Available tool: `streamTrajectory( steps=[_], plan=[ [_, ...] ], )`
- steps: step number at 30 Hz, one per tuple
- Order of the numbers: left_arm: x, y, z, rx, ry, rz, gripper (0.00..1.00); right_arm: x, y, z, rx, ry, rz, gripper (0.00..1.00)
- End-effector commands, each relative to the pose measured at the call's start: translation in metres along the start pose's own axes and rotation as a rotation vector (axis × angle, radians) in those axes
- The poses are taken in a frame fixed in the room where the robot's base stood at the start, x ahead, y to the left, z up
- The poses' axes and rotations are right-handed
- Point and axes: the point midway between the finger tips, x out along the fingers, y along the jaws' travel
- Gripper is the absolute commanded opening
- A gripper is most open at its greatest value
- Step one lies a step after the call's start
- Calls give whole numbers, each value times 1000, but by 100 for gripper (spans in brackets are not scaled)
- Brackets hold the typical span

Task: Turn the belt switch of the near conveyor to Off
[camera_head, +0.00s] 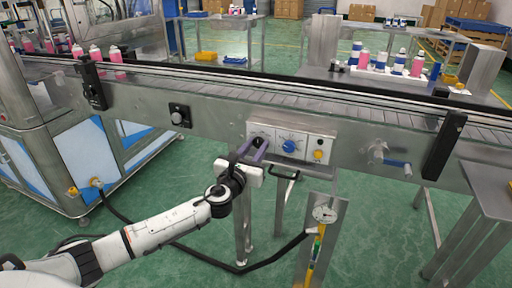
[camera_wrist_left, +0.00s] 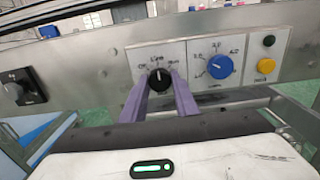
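The near conveyor (camera_head: 215,118) runs across the head view, with a control panel on its front side. The belt switch is a black knob (camera_wrist_left: 159,79) on the panel's left plate; small labels sit left, above and right of it. Its mark seems to point roughly up, but it is too small to be sure. My left gripper (camera_wrist_left: 160,84) has its two purple fingers on either side of the knob, seemingly closed against it. In the head view the left gripper (camera_head: 256,148) partly hides the switch. My right gripper is not in view.
Right of the switch are a blue dial (camera_wrist_left: 220,67), a yellow button (camera_wrist_left: 266,66) and a black button (camera_wrist_left: 269,41). Another black knob (camera_head: 180,115) sits further left. Cans (camera_head: 378,62) stand behind the belt.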

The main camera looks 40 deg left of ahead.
Motion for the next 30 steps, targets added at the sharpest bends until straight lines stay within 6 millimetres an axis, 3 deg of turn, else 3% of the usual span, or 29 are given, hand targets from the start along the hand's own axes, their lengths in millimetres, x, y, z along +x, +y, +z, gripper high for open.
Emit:
streamTrajectory(
  steps=[11, 30],
  plan=[
    [0, 0, -1, -81, 1, 1, 5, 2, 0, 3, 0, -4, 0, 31],
    [0, 0, -1, -612, 0, 2, 5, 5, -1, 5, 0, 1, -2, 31]
  ],
)
